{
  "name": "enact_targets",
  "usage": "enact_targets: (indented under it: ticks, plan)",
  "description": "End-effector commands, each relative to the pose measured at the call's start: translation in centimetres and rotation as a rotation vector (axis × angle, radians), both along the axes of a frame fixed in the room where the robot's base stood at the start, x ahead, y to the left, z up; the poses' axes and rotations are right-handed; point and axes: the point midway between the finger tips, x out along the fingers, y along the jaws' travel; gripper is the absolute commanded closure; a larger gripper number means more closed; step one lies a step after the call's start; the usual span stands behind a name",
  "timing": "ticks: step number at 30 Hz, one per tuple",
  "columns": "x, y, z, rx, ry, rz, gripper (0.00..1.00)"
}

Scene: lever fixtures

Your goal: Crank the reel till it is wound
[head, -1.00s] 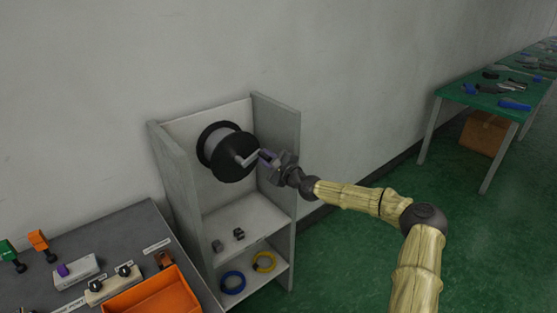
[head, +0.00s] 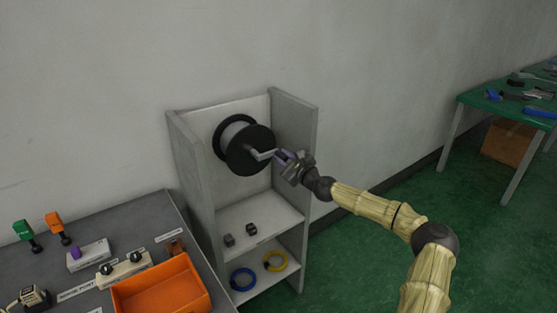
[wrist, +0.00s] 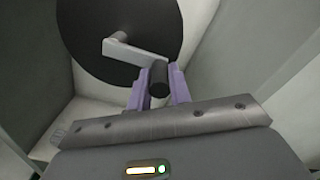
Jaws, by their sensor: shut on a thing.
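The reel (head: 243,144) has black flanges and a pale grey drum, and it sits in the upper part of a grey open cabinet. In the wrist view its black front flange (wrist: 85,35) fills the upper left. A light grey crank arm (wrist: 128,50) runs from the flange's hub to the right and slightly down. At its end is a dark round crank handle (wrist: 159,78). My gripper (wrist: 156,84) has purple fingers on both sides of the handle and is shut on it. In the head view my gripper (head: 284,158) is at the reel's right side; its fingers partly hide the handle.
The cabinet's right side wall (head: 297,130) stands close beside my gripper. Lower shelves hold small dark blocks (head: 240,234), a blue ring (head: 242,279) and a yellow ring (head: 275,261). A grey bench with an orange bin (head: 165,290) is at left.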

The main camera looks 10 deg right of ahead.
Motion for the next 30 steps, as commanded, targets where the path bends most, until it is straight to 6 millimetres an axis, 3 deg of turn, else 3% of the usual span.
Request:
enact_targets:
  ticks: [8, 9, 12, 23, 30]
  plan:
    - [-0.1, 0.0, -0.5, 0.002, 0.009, 0.002, 1.0]
    - [-0.1, 0.0, -0.6, 0.002, 0.009, 0.002, 0.74]
    - [-0.1, 0.0, -0.5, 0.001, 0.008, 0.002, 0.59]
    - [-0.3, -0.1, -0.3, 0.001, 0.004, 0.001, 0.59]
    - [-2.7, -1.1, -0.3, 0.0, 0.003, 0.001, 0.59]
